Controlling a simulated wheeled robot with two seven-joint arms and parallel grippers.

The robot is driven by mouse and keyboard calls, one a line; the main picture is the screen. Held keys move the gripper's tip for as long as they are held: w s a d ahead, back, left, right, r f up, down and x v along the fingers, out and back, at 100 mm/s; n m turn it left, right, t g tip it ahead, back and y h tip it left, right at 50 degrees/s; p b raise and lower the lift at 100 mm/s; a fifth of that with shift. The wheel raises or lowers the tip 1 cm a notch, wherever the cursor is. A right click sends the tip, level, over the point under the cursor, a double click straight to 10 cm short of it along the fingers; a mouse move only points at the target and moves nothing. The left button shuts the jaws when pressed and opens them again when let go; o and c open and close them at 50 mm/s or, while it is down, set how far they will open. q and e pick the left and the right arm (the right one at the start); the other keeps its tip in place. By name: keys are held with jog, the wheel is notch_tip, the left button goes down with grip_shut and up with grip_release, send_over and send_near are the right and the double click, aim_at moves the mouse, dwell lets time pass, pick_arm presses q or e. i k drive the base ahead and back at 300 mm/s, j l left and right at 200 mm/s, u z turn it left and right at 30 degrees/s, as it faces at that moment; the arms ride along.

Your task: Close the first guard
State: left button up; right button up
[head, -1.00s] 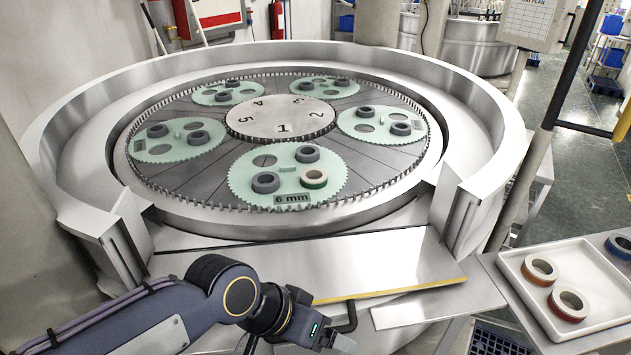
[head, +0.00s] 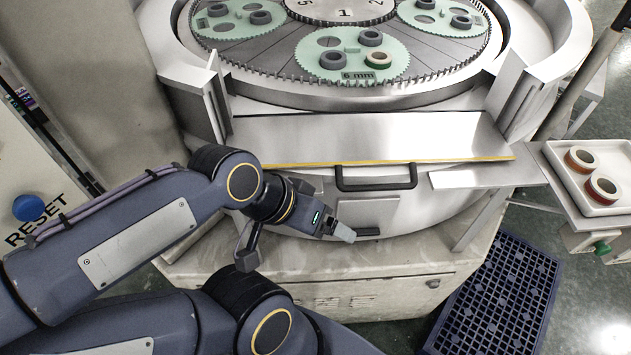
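The first guard appears to be the flat metal panel (head: 370,137) with a yellow front edge, in the head view. It lies folded outward in the gap of the machine's rim, below the disc marked 1 and 6 mm. A dark bar handle (head: 376,182) sits just under its yellow edge. My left gripper (head: 345,234) is below and a little left of the handle, apart from it, in front of the machine's drum. Its pale fingertips look close together, but I cannot tell whether they are shut. Nothing shows in it. My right gripper is not in view.
Green toothed discs (head: 353,60) carry dark rings on the machine. A white tray (head: 612,160) with copper-coloured rings stands at the right on a side shelf. A blue crate (head: 497,290) is on the floor. A RESET button (head: 27,207) is at the left.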

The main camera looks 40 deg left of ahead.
aim_at(325, 139)
jog(key=j+u, duration=0.1)
jog(key=u, duration=0.25)
jog(key=i+u, duration=0.1)
jog(key=u, duration=0.25)
jog(key=j+u, duration=0.1)
jog(key=u, duration=0.25)
jog(key=k+j, duration=0.1)
jog(key=k, duration=0.25)
jog(key=k+u, duration=0.1)
jog(key=k, duration=0.2)
